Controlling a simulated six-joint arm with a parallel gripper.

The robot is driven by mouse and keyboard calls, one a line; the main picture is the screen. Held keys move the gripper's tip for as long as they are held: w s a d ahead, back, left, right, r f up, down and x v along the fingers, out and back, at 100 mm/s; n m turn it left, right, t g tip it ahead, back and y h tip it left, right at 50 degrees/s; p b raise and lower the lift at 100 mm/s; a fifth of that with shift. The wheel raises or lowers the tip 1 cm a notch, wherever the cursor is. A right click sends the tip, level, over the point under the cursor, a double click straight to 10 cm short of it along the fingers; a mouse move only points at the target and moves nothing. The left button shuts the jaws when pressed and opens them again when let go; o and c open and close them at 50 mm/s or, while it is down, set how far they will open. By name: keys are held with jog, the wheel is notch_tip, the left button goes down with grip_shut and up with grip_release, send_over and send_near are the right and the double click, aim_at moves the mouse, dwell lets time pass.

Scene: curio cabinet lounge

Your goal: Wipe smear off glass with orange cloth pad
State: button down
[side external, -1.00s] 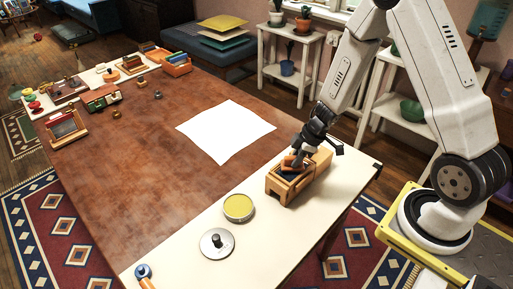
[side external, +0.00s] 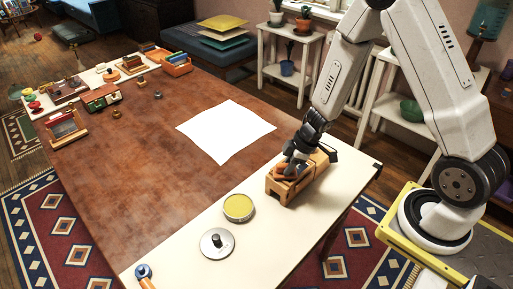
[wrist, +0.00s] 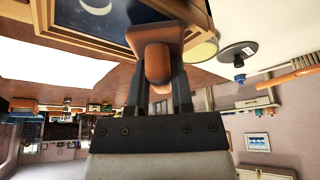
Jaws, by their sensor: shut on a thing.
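A wooden framed box (side external: 279,187) stands on the cream strip of the table, by its right end in the side view. In the wrist view its wooden frame (wrist: 60,32) surrounds a dark glass panel (wrist: 75,18). A pale crescent smear (wrist: 97,6) shows on the glass at the top edge of that view. My gripper (side external: 289,166) is over the box, its fingers shut on the orange-brown handle of the cloth pad (wrist: 156,30). The pad lies at the frame's edge in the wrist view. I cannot tell whether it touches the glass.
A yellow round tin (side external: 238,208) and a grey knobbed disc (side external: 216,243) stand left of the box. A white sheet (side external: 225,130) lies behind it on the brown tabletop (side external: 130,180). Several small objects line the far table end. The brown middle is mostly clear.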

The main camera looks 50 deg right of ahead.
jog(key=shift+s, duration=0.1)
jog(key=shift+r, duration=3.05)
jog(key=shift+r, duration=0.1)
jog(key=shift+r, duration=1.4)
jog(key=shift+a+f, duration=0.1)
